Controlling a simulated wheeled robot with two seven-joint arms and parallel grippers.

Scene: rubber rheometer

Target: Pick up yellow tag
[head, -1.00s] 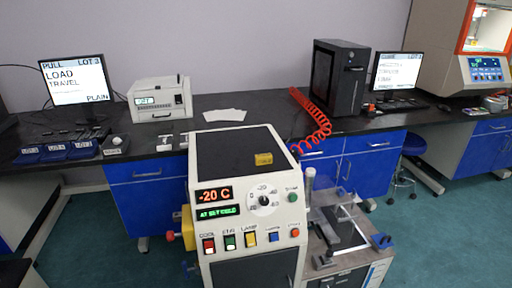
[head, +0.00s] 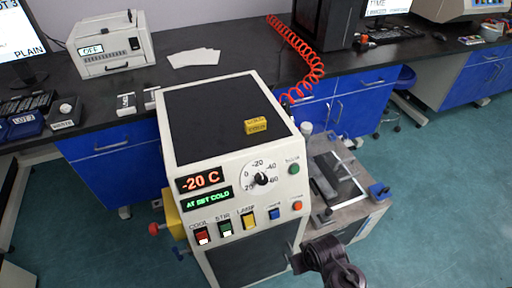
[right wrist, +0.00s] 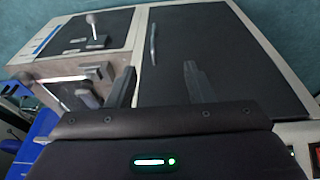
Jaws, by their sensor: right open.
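The yellow tag (head: 256,125) lies on the black top of the white cold machine (head: 220,120), near its right front corner. Dark lettering shows on the tag's front. My right gripper (head: 294,258) has come in at the bottom of the head view, in front of the machine's lower right side, well below and apart from the tag. In the right wrist view its two fingers (right wrist: 160,84) are spread with nothing between them. The tag does not show in the right wrist view. My left gripper is not in view.
The machine's front has a -20 C display (head: 200,180), a dial (head: 261,179) and coloured buttons. A low grey cabinet with a clamp fixture (head: 335,180) stands to its right. A red coiled hose (head: 310,60) hangs behind. The black bench (head: 235,45) holds papers and a white printer-like box (head: 110,45).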

